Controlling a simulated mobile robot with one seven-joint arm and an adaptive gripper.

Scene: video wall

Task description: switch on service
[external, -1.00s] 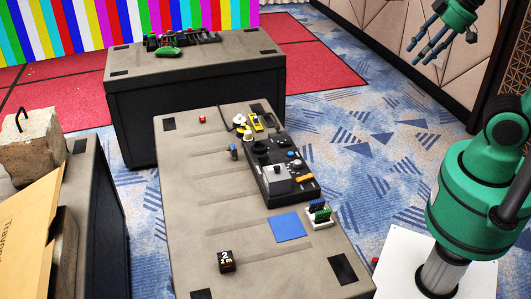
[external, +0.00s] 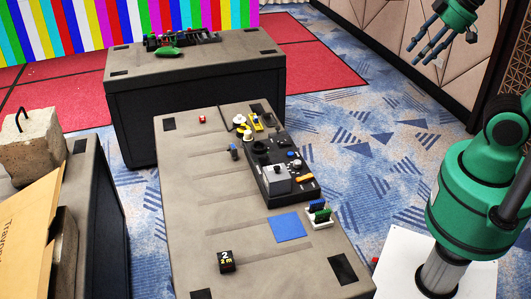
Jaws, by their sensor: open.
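A black control panel (external: 268,180) lies on the near grey table (external: 200,222), right of the table's middle. It carries a grey box (external: 276,178), dark round knobs, a blue knob (external: 290,154) and an orange piece (external: 304,178). Which of these is the service switch I cannot tell; labels are too small to read. My gripper (external: 430,56) hangs at the top right, over the carpet and well apart from the panel. Its dark fingers are spread, open and empty.
Near the panel are yellow items (external: 256,123), a small red block (external: 202,119), a blue square (external: 287,227), a small rack (external: 319,216) and a black cube (external: 226,261). A second table (external: 195,60) stands behind; a concrete block (external: 32,145) is at left.

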